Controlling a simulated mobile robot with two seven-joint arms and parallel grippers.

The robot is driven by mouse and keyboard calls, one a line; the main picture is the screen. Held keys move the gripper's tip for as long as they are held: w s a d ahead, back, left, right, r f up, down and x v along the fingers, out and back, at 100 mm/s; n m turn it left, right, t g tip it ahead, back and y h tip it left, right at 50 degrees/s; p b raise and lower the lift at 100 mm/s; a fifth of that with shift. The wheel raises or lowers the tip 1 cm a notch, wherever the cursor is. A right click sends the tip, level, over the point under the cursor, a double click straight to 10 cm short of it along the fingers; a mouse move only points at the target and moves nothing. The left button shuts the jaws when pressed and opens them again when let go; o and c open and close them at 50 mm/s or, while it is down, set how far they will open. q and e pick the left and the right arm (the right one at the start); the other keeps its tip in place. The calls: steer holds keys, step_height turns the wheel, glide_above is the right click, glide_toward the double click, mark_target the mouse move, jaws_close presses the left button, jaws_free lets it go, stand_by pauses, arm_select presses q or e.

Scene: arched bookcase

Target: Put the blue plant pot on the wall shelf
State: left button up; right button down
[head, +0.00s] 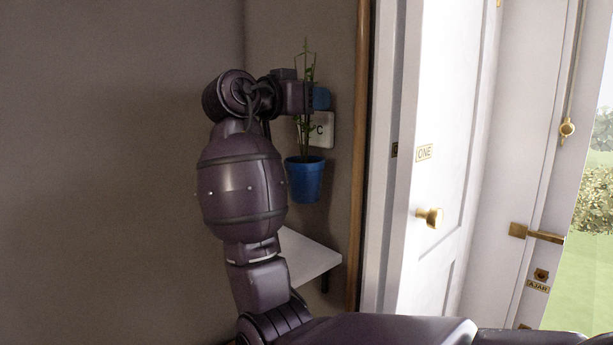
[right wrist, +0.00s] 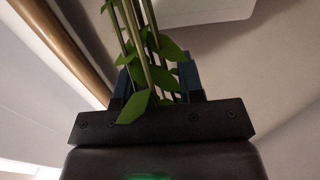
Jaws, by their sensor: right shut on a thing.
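The blue plant pot (head: 305,180) hangs upright in the air in the head view, with a green plant (head: 307,72) rising from it. My right gripper (head: 312,98) is shut on the plant's stems above the pot. In the right wrist view the green stems (right wrist: 137,45) pass between the blue fingertips of my right gripper (right wrist: 158,80). The white wall shelf (head: 310,258) is below the pot, partly hidden by my right arm. A gap shows between the pot and the shelf. My left gripper is not in view.
A white panel marked C (head: 323,130) is on the wall behind the plant. A wooden strip (head: 358,160) runs up the wall to the right. Beyond it is a white door (head: 440,150) with a brass knob (head: 430,217). The visible shelf top is bare.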

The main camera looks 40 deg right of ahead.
mark_target(312, 150)
step_height(312, 150, down, 10)
steer(key=shift+r, duration=0.25)
step_height(312, 150, down, 3)
steer(key=shift+f, duration=0.3)
steer(key=shift+f, duration=0.2)
steer(key=c, duration=0.8)
jaws_free()
steer(key=shift+o, duration=0.2)
